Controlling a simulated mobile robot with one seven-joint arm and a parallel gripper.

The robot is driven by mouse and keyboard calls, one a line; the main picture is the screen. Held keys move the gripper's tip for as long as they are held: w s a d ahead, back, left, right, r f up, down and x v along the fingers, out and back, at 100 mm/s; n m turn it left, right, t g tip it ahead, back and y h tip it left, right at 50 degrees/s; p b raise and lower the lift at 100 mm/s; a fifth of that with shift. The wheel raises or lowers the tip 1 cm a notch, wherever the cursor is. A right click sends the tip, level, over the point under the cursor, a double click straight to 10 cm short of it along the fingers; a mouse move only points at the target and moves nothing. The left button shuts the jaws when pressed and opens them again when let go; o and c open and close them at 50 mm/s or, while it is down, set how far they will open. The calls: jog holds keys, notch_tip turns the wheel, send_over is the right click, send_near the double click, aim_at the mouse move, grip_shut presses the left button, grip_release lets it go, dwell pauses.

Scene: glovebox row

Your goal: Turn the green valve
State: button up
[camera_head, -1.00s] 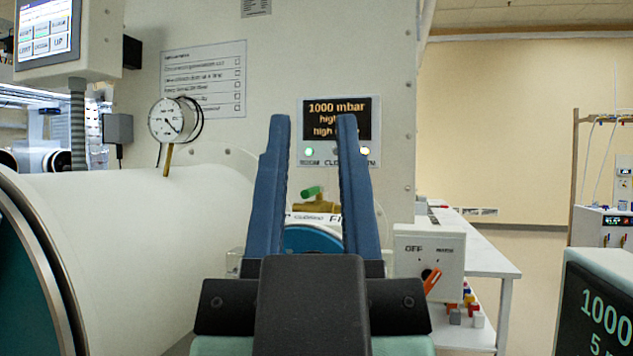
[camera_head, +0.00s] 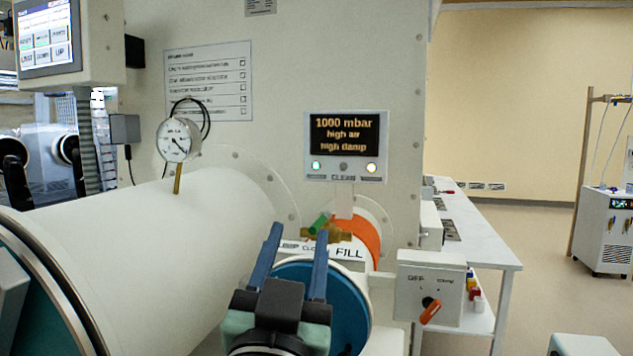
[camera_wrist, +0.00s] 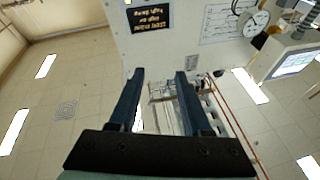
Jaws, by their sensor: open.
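The green valve handle (camera_head: 319,223) sits on a brass valve body (camera_head: 334,234) above a label reading FILL, in front of the small orange-banded cylinder. The handle lies tilted. My gripper (camera_head: 298,235) is open and empty, its two blue fingers pointing up and away toward the panel. In the head view the right fingertip is just below the green handle; I cannot tell the gap in depth. In the wrist view my open gripper (camera_wrist: 160,72) has nothing between its fingers, and I cannot make out the green valve there.
A white cylinder (camera_head: 150,240) with a pressure gauge (camera_head: 178,140) fills the left. A display (camera_head: 345,136) reads 1000 mbar, high air, high damp. A switch box with an orange knob (camera_head: 430,311) is at the right. A white bench (camera_head: 470,238) and open floor lie beyond.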

aim_at(311, 233)
jog(key=w+f+g+h+p, duration=0.1)
jog(key=w+p, duration=0.3)
jog(key=w, duration=0.2)
jog(key=w+d+f+m+g+p, duration=0.1)
jog(key=w+g+p, duration=0.1)
jog(key=w+p, duration=0.3)
jog(key=w+f+m+g+h+p, duration=0.1)
jog(key=w+f+p, duration=0.1)
jog(key=w+p, duration=0.3)
jog(key=shift+w+d+g+h, duration=0.2)
jog(key=shift+w+g+h, duration=0.1)
jog(key=shift+w, duration=0.75)
jog(key=shift+c, duration=0.2)
grip_shut()
jog(key=shift+f, duration=0.1)
dwell(0.3)
